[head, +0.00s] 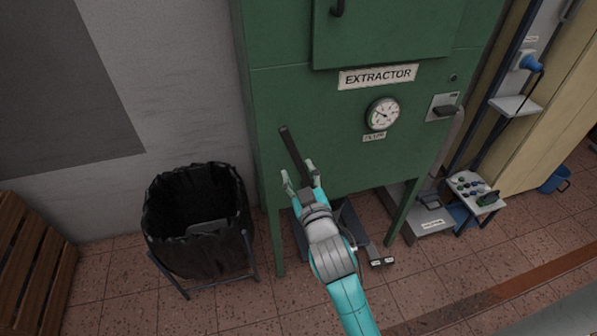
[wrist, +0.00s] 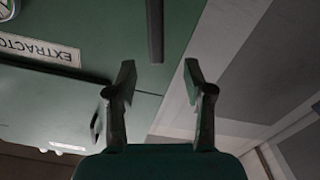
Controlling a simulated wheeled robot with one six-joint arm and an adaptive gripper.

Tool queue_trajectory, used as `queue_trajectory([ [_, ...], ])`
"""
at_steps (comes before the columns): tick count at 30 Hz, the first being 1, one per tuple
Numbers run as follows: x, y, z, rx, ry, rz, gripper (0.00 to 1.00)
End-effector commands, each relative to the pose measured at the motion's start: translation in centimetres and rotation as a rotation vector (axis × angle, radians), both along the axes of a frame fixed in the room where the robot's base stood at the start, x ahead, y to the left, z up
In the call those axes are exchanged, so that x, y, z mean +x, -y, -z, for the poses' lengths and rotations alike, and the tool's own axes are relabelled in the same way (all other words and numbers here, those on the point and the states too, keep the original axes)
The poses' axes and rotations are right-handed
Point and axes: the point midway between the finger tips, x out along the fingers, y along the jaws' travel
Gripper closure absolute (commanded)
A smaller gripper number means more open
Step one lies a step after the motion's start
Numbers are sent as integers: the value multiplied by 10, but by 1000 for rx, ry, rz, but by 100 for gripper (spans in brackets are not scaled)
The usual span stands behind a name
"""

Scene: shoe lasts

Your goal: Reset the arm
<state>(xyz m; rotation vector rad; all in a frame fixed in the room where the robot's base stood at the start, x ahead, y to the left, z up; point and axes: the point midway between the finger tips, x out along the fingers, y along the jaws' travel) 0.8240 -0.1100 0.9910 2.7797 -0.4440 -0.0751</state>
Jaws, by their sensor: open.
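My teal arm reaches up from the bottom in the head view. My gripper (head: 299,172) is in front of the lower left of the green extractor cabinet (head: 310,105). In the wrist view my gripper (wrist: 160,76) has its two fingers apart with nothing held between them. A dark bar (head: 291,147) rises just beyond the fingertips in the head view. In the wrist view the dark bar (wrist: 155,30) ends above the gap between the fingers. I cannot tell how far the bar is from the fingers.
A bin with a black liner (head: 200,225) stands left of the cabinet. The cabinet carries a round gauge (head: 382,113) and a lever box (head: 444,108). A small control stand (head: 474,190) is at the right. Wooden slats (head: 30,265) stand at the far left. Tiled floor lies in front.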

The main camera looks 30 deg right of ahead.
Motion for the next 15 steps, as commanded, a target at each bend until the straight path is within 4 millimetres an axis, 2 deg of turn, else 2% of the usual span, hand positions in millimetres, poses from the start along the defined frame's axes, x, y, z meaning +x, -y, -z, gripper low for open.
queue_trajectory([
  [10,-2,-1,3,2,-3,-3,48],
  [15,-24,-14,28,17,-24,-35,48],
])
